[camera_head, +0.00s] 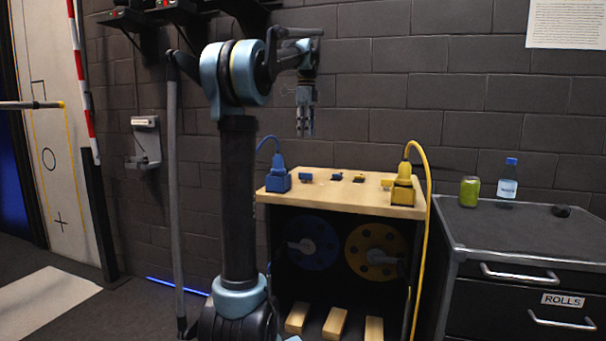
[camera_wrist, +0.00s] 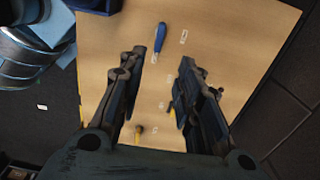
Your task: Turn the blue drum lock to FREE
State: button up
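In the wrist view a blue lever (camera_wrist: 160,38) lies on the wooden top, pointing toward the picture's top, with small pale labels on either side that I cannot read. It appears to be the blue drum lock. In the head view a small blue piece (camera_head: 305,177) on the top may be the same lever. The blue drum (camera_head: 313,246) hangs in the stand below. My gripper (camera_wrist: 162,57) is open and empty, pointing down. The lever appears just past and between its fingertips, not touching. In the head view my gripper (camera_head: 305,122) hangs well above the top.
The wooden top (camera_head: 320,200) carries a blue plug (camera_head: 277,181), a yellow plug (camera_head: 402,187) with a cable, and small blue and yellow pieces. A yellow drum (camera_head: 375,250) sits below. A cabinet (camera_head: 500,237) with a jar (camera_head: 469,191) and bottle (camera_head: 508,182) stands right.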

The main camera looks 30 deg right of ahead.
aim_at(305, 178)
notch_tip(305, 178, down, 16)
jog(key=shift+r, duration=0.1)
dwell(0.5)
jog(key=shift+c, duration=0.6)
jog(key=shift+a, duration=0.15)
grip_shut()
